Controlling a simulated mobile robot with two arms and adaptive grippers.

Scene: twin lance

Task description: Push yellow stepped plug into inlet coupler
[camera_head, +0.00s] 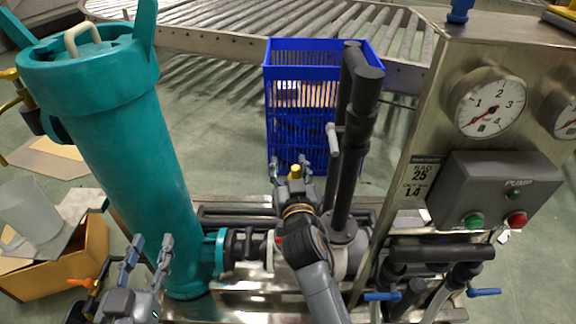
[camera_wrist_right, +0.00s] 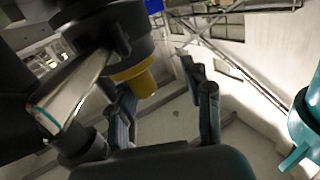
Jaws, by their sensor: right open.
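The yellow stepped plug (camera_wrist_right: 137,79) stands out of the end of a dark round fitting (camera_wrist_right: 100,42) in the right wrist view. This fitting may be the inlet coupler; how deep the plug sits is hidden. A small yellow piece, likely the same plug (camera_head: 295,170), shows between the right fingers in the head view. My right gripper (camera_head: 291,168) is open; its fingers (camera_wrist_right: 166,105) are apart, with the plug near the left finger and not clamped. My left gripper (camera_head: 148,252) is open and empty, in front of the teal cylinder's lower part.
A tall teal cylinder (camera_head: 135,150) stands at left, joined by a flange to dark horizontal piping (camera_head: 245,245). Dark upright pipes (camera_head: 350,140) rise right of my right gripper. A steel panel with gauges (camera_head: 488,108) stands at right. A blue crate (camera_head: 300,60) is behind.

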